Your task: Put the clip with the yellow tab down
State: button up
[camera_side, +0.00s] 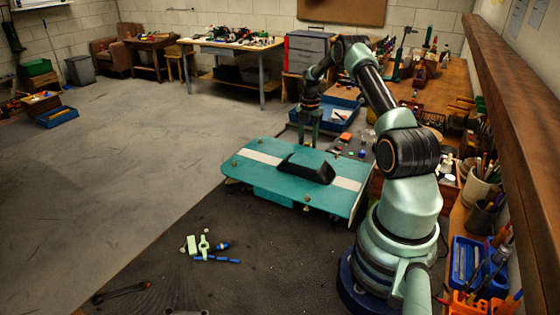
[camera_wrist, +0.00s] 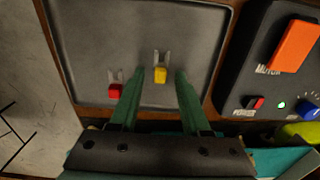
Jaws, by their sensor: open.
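The clip with the yellow tab (camera_wrist: 160,75) lies in a shallow grey tray in the wrist view, its metal prongs pointing up the picture. My gripper (camera_wrist: 157,80) is open, with one green finger on each side of this clip and a gap between each finger and the tab. A similar clip with a red tab (camera_wrist: 115,91) lies to the left, just outside the left finger. In the side view my gripper (camera_side: 309,140) points down behind the teal car body (camera_side: 265,178). The clips cannot be made out there.
The grey tray (camera_wrist: 80,45) has a raised rim. A black control box (camera_wrist: 255,75) with an orange switch (camera_wrist: 297,46) and a blue knob stands to its right. The car body, with a black canopy, is close in front of my gripper. Small green and blue parts (camera_side: 204,246) lie at front left.

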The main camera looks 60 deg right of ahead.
aim_at(307, 143)
jog(key=shift+r, duration=0.1)
notch_tip(307, 143, up, 12)
jog(key=w+a+r+m+t, duration=0.1)
jog(key=w+a+r+m, duration=0.1)
jog(key=a+r, duration=0.35)
jog(key=w+a+r+m+h, duration=0.1)
jog(key=a+r+m, duration=0.2)
jog(key=a, duration=0.6)
jog(key=w+a+r+m+t, duration=0.1)
jog(key=w+a+r+m, duration=0.1)
jog(key=a+r, duration=0.35)
jog(key=s+a+m+t, duration=0.1)
jog(key=s+a+m, duration=0.2)
jog(key=a, duration=0.4)
jog(key=s+a+f+m+t, duration=0.1)
jog(key=s+a+m, duration=0.3)
jog(key=a, duration=0.3)
jog(key=s+a+f+m+t+y, duration=0.1)
jog(key=s+a+m, duration=0.2)
jog(key=a, duration=0.5)
jog(key=shift+s+t, duration=0.3)
jog(key=shift+s, duration=0.5)
